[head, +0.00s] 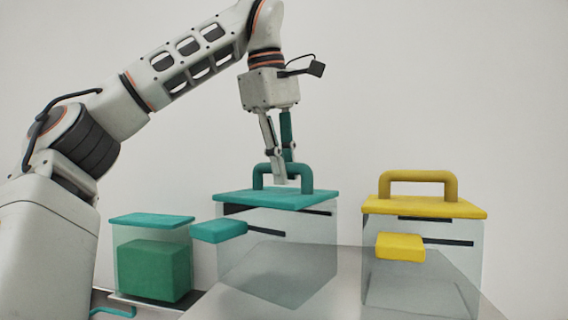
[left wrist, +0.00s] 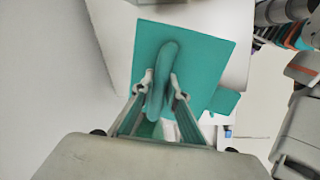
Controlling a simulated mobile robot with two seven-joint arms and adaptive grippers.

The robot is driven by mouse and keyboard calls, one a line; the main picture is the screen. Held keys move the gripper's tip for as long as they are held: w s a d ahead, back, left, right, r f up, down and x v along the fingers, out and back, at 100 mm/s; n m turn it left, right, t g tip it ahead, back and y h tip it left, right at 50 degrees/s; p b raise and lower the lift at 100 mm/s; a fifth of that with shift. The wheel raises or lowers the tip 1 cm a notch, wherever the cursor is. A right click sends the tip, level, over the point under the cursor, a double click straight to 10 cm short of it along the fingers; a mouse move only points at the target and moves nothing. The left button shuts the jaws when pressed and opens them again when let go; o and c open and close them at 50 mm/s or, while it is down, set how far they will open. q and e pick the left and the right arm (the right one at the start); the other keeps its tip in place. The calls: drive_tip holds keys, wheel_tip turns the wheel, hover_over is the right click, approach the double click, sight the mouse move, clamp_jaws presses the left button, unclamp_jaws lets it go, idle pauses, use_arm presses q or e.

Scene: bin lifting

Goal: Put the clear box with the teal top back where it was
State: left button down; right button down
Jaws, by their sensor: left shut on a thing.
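The large clear box (head: 235,245) has a flat teal top (head: 275,199) with an arched teal handle (head: 305,179) and a teal tab (head: 219,232) at its front. My left gripper (head: 280,180) comes down from above and is shut on the handle. In the left wrist view, the fingers (left wrist: 161,92) sit on both sides of the handle (left wrist: 168,55), over the teal top (left wrist: 210,60). The box looks upright. Its base shows only faintly through the clear walls, and I cannot tell whether it touches a surface. My right gripper is not in view.
A clear box with a yellow top (head: 425,207), yellow handle and yellow tab (head: 400,247) stands to the right, with a gap between. A smaller teal-lidded clear container (head: 150,220) holding a green block (head: 155,271) is at left. A grey surface (head: 350,285) shows in front.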

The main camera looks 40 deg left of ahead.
use_arm(q)
drive_tip(key=shift+f, duration=0.45)
idle(0.4)
drive_tip(key=c, duration=1.9)
unclamp_jaws()
drive_tip(key=v, duration=1.2)
